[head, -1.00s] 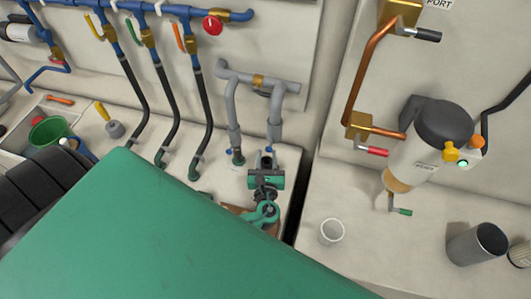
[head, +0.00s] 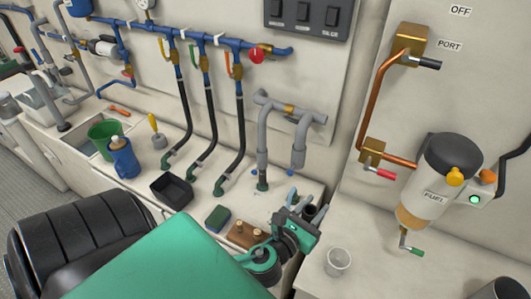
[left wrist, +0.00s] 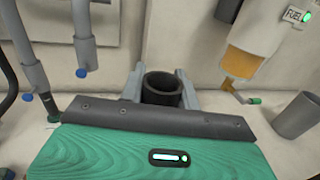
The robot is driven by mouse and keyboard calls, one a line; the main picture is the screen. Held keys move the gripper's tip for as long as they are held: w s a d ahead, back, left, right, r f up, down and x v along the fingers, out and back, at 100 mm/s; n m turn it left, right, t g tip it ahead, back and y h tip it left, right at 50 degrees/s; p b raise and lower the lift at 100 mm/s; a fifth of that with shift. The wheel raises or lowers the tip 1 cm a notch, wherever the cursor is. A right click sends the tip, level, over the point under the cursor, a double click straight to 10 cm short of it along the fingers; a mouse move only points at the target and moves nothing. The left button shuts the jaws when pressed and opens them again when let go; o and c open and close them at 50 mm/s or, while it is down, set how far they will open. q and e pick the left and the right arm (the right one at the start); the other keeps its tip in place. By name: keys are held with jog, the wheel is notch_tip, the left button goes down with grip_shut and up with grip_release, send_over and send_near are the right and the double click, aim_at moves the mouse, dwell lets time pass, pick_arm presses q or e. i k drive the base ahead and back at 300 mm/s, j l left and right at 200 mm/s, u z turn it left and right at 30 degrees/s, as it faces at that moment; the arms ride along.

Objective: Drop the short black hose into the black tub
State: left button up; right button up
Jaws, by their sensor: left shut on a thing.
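The black tub (head: 171,201) is a small open square box on the white counter, below the dark hoses on the wall. It looks empty. My left gripper (head: 303,213) is to the right of the tub, above the counter near its right end. Its grey fingers are shut on the short black hose (head: 314,213). In the left wrist view the hose (left wrist: 161,89) is an upright-looking dark tube with an open end, between the two fingers (left wrist: 160,87). The tub is not in the left wrist view. My right gripper is not in view.
A green-black sponge (head: 217,218) and a brown block with pegs (head: 243,233) lie between the tub and my left gripper. A blue bottle (head: 122,158) and a green bucket (head: 103,138) stand left of the tub. A clear cup (head: 338,262) stands at right.

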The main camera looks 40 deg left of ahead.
aim_at(170, 197)
jog(key=u, duration=1.1)
jog(key=i+j+u, duration=0.25)
jog(key=j+u, duration=0.2)
jog(key=i+j+u, duration=0.4)
jog(key=k+l, duration=0.05)
